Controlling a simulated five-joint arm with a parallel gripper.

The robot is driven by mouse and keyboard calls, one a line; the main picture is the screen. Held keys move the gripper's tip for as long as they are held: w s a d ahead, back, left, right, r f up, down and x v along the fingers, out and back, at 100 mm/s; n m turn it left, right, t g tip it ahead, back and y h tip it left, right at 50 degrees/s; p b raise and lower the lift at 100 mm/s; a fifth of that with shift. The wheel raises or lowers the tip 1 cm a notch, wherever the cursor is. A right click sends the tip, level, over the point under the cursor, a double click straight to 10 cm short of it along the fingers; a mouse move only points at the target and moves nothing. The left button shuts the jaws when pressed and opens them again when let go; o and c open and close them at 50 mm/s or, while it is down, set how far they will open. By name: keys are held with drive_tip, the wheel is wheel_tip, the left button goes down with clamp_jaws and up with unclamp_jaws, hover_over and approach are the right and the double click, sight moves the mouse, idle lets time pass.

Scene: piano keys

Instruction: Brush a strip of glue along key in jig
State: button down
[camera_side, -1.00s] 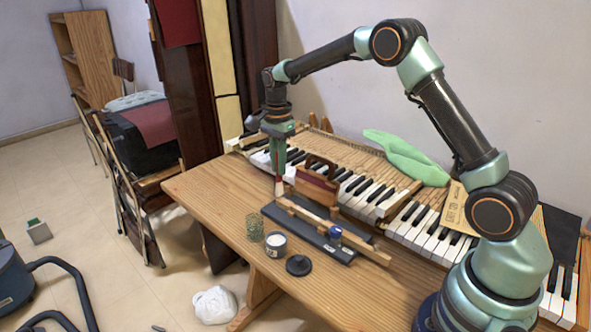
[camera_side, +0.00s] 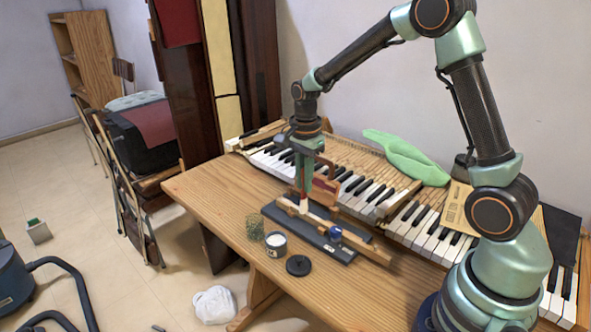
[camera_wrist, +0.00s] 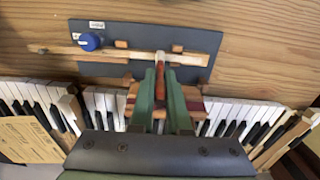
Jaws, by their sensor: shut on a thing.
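The wooden key (camera_side: 351,239) lies lengthwise on the dark jig board (camera_side: 270,211), with a blue round knob (camera_side: 335,235) at its nearer right part. In the wrist view the key (camera_wrist: 120,55) crosses the jig board (camera_wrist: 188,38) beside the blue knob (camera_wrist: 90,41). My gripper (camera_side: 303,186) is shut on a brush (camera_side: 304,203) with a reddish handle, held about upright. The brush tip (camera_wrist: 160,56) is over or touching the key; I cannot tell which. No glue strip can be made out. The open glue pot (camera_side: 276,241) stands in front of the board.
A black lid (camera_side: 298,265) and a greenish mesh-like item (camera_side: 254,229) lie near the pot. A wooden-handled block (camera_side: 326,182) stands just behind the jig. The piano keyboard (camera_side: 412,230), a green cloth (camera_side: 405,157) and a cardboard piece (camera_side: 456,207) are behind. The table's left part is clear.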

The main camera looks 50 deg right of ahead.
drive_tip(key=shift+s, duration=2.8)
drive_tip(key=shift+w, duration=6.9)
drive_tip(key=shift+w+r, duration=0.2)
wheel_tip(320, 180, up, 8)
drive_tip(key=shift+f, duration=0.15)
drive_tip(key=shift+s+f, duration=0.1)
drive_tip(key=shift+f, duration=0.05)
